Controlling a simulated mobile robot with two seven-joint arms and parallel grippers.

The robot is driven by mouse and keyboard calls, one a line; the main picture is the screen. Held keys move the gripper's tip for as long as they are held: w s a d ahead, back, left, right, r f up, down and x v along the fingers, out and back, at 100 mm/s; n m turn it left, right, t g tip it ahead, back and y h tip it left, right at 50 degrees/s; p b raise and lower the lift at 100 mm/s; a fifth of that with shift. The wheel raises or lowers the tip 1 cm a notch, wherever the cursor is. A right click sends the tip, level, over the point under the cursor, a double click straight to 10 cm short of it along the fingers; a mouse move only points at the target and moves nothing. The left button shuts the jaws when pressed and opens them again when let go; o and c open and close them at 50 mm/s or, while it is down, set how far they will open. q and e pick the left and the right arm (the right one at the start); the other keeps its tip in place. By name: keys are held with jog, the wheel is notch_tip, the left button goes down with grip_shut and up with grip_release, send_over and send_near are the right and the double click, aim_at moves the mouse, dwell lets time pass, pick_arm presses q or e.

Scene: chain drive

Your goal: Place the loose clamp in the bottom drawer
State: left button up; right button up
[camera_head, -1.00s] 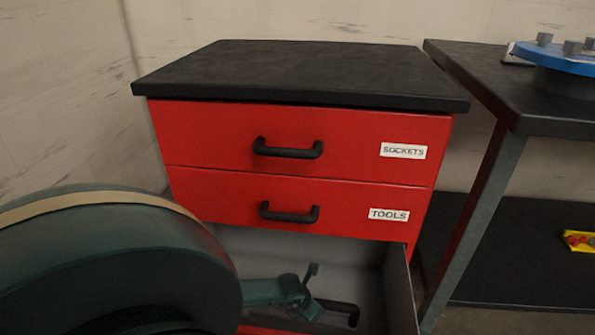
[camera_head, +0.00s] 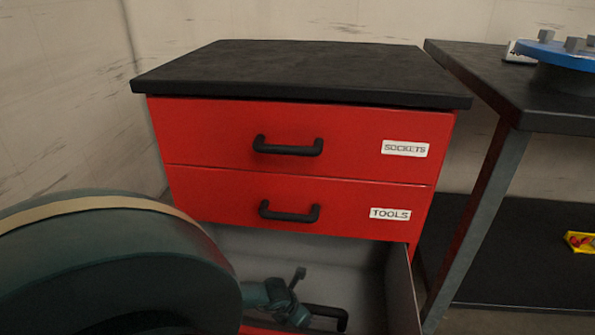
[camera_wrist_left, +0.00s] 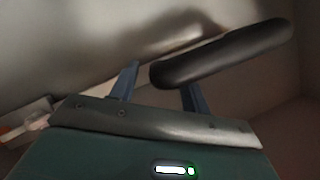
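The bottom drawer (camera_head: 403,290) of the red cabinet is pulled out, its grey inside showing at the bottom of the head view. A black curved bar, seemingly the clamp (camera_head: 330,310), shows over the drawer's inside. My left gripper (camera_head: 298,292) is beside it, low over the drawer. In the left wrist view the fingers (camera_wrist_left: 160,88) stand apart, and the black bar (camera_wrist_left: 225,55) crosses in front of the right finger's tip. Whether the fingers grip it is hidden. My right gripper is not in view.
Two shut drawers, labelled SOCKETS (camera_head: 350,135) and TOOLS (camera_head: 350,206), are above the open one. The black cabinet top (camera_head: 300,72) is bare. A dark workbench (camera_head: 500,95) with a blue round part (camera_head: 560,57) stands at right.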

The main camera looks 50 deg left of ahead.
pick_arm(q)
jog(key=shift+r, duration=0.25)
jog(key=p+v, duration=0.2)
jog(key=shift+s+r, duration=0.15)
jog(key=shift+r, duration=0.2)
jog(key=p+v, duration=0.5)
jog(key=v, duration=0.4)
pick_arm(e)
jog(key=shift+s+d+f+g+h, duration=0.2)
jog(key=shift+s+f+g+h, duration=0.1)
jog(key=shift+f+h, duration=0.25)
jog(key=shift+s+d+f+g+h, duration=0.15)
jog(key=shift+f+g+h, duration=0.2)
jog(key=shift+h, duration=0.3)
